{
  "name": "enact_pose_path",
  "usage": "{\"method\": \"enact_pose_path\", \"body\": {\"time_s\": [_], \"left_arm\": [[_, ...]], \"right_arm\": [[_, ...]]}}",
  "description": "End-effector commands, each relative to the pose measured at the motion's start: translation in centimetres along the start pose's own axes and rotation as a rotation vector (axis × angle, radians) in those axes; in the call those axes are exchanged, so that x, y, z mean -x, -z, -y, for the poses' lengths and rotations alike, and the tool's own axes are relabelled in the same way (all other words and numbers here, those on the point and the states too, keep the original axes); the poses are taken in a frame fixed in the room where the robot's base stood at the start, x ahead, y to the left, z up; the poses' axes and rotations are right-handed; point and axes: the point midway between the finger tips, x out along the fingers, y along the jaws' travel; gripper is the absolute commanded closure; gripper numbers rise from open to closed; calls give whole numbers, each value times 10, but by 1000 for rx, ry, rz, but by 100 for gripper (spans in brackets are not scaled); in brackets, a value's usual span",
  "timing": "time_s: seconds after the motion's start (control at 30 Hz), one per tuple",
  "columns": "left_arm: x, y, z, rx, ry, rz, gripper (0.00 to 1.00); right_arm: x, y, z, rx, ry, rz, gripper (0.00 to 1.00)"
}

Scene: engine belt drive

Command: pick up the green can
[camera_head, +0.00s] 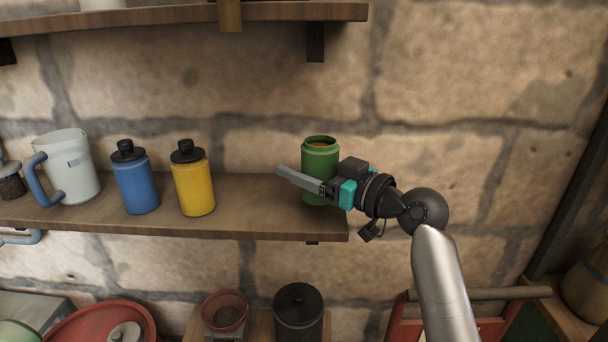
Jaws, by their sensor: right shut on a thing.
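The green can (319,158) is upright at the right end of the wooden shelf (255,217). Its top is open and something orange shows inside. My right gripper (301,181) comes in from the right and is shut on the green can. One finger crosses in front of the can's lower part; the other is hidden behind it. I cannot tell whether the can's base touches the shelf. My left gripper is not in view.
A yellow bottle (194,186), a blue bottle (136,184) and a pale jug (70,165) stand left on the same shelf. An upper shelf (180,15) hangs above. A dark lidded jar (298,315) and a reddish bowl (226,311) are below.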

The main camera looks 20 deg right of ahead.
Motion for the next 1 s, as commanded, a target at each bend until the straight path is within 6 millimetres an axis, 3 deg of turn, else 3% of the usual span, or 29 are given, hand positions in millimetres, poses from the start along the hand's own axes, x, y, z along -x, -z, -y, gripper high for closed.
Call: {"method": "enact_pose_path", "body": {"time_s": [0.5, 1.0], "left_arm": [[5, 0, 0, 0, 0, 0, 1], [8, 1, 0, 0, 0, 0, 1]], "right_arm": [[0, 47, 0, 4, 0, -3, 100], [0, 69, 0, 3, 1, -3, 100]]}}
